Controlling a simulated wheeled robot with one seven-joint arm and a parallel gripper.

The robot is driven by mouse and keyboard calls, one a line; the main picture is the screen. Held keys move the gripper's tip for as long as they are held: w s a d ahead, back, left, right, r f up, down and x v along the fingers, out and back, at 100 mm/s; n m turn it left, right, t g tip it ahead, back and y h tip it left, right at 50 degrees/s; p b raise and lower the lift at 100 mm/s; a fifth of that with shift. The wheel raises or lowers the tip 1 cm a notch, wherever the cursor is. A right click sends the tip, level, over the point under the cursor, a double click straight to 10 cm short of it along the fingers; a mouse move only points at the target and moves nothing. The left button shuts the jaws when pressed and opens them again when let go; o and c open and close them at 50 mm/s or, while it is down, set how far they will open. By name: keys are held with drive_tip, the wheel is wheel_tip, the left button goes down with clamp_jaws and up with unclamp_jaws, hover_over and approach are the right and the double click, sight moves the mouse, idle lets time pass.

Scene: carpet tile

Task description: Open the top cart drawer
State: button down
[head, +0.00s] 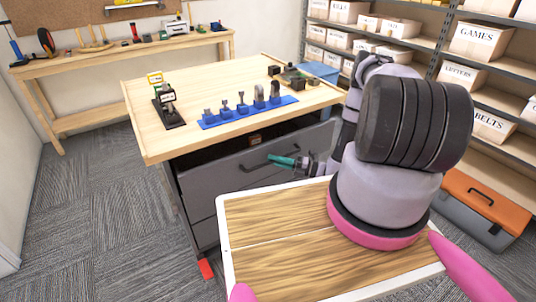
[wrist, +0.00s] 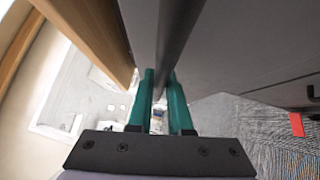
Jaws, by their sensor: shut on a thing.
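The cart (head: 250,68) has a pale wooden top and dark grey drawers. Its top drawer (head: 212,181) has a dark bar handle (head: 254,166). A dark gap shows between the drawer front and the wooden top, with a small brown item (head: 254,139) visible in it. I cannot tell how far out the drawer is. My gripper (head: 284,161) has teal fingers at the handle. The drawer face is to the right there.
On the cart stand a blue rack (head: 250,112) with several tools and a dark stand (head: 168,113). A workbench (head: 120,50) is at the back left. Shelves with boxes (head: 478,40) and an orange-lidded toolbox (head: 485,205) are at right. Carpet (head: 95,200) at left is clear.

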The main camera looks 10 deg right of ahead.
drive_tip(key=s+d, duration=0.2)
drive_tip(key=s, duration=0.6)
drive_tip(key=s+d, duration=0.3)
drive_tip(key=s, duration=0.5)
drive_tip(key=shift+s+d, duration=0.25)
drive_tip(key=shift+s, duration=0.1)
drive_tip(key=c, duration=0.8)
unclamp_jaws()
drive_tip(key=shift+c, duration=0.2)
drive_tip(key=v, duration=1.1)
drive_tip(key=shift+a, duration=0.1)
